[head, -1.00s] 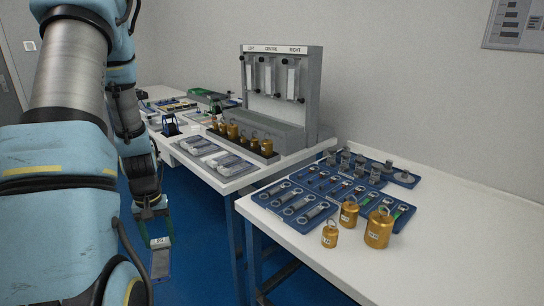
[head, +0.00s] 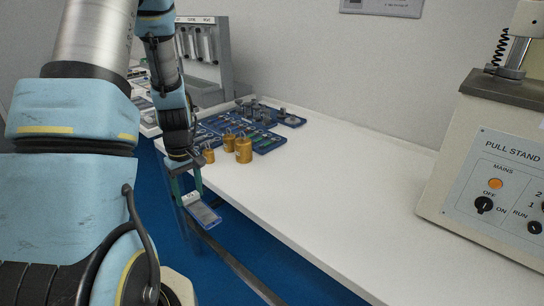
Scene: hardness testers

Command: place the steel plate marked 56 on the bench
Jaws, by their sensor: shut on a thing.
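My gripper (head: 187,186) is shut on a flat grey steel plate (head: 205,214) with a white label at its upper end. The plate hangs tilted below the fingers. The label's number is too small to read. In the picture the plate lies just left of the front edge of the white bench (head: 320,190), over the blue floor, and it looks apart from the bench. The upper end of the plate is partly hidden by the fingers.
Brass weights (head: 244,150) and blue trays (head: 270,142) stand on the bench's far left part. A large pull stand (head: 500,180) stands at the right. The bench between them is clear. A grey rack (head: 205,60) stands behind on another table.

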